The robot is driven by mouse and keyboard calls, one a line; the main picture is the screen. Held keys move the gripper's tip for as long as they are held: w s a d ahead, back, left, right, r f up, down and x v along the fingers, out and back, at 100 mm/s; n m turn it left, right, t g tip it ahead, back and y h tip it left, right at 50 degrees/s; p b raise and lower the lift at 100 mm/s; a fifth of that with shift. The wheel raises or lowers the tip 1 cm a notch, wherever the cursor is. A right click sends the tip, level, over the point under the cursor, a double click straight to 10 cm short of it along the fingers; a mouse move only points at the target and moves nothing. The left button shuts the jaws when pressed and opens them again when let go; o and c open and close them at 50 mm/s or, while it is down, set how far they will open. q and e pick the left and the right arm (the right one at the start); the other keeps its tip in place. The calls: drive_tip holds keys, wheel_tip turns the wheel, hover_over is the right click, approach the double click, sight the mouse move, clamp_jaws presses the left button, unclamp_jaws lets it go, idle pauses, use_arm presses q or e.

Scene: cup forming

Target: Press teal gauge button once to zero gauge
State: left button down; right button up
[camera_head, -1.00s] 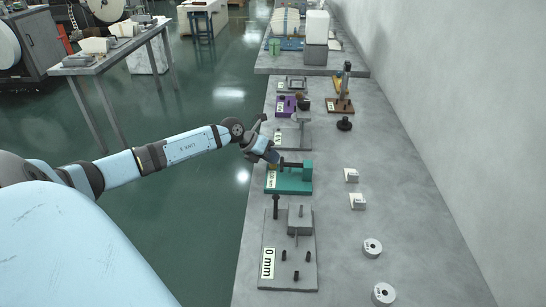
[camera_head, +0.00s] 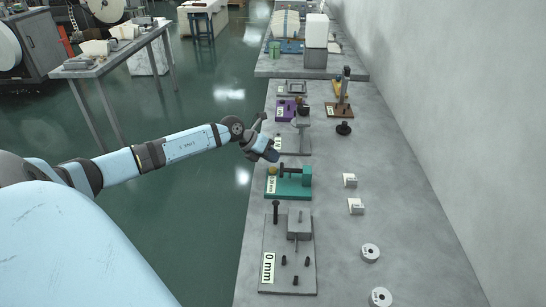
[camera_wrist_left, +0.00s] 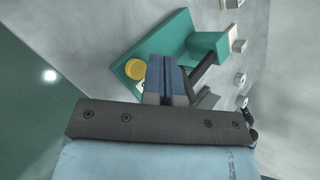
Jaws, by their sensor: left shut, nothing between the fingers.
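The teal gauge (camera_head: 292,189) stands near the left edge of the grey bench, with a teal block at its right end and a dark rod. Its round yellow button (camera_head: 272,170) is at its back left corner. A white readout label (camera_head: 271,185) is on its left end, too small to read surely. My left gripper (camera_head: 271,155) is shut and empty, just behind and above the button, apart from it in the picture. In the left wrist view the closed blue fingertips (camera_wrist_left: 166,72) are beside the yellow button (camera_wrist_left: 135,69), over the teal base (camera_wrist_left: 172,40). My right gripper is not in view.
A grey gauge plate (camera_head: 273,240) with a "0 mm" label lies in front. Another grey fixture (camera_head: 296,147) and a purple one (camera_head: 285,110) stand behind. White brackets (camera_head: 350,180) and grey rings (camera_head: 371,253) lie to the right, with clear bench between.

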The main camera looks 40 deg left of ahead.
sight(272, 168)
use_arm(q)
wheel_tip(272, 168, up, 4)
drive_tip(key=p, duration=0.2)
drive_tip(key=shift+r+p, duration=0.15)
drive_tip(key=shift+p, duration=0.25)
idle(0.4)
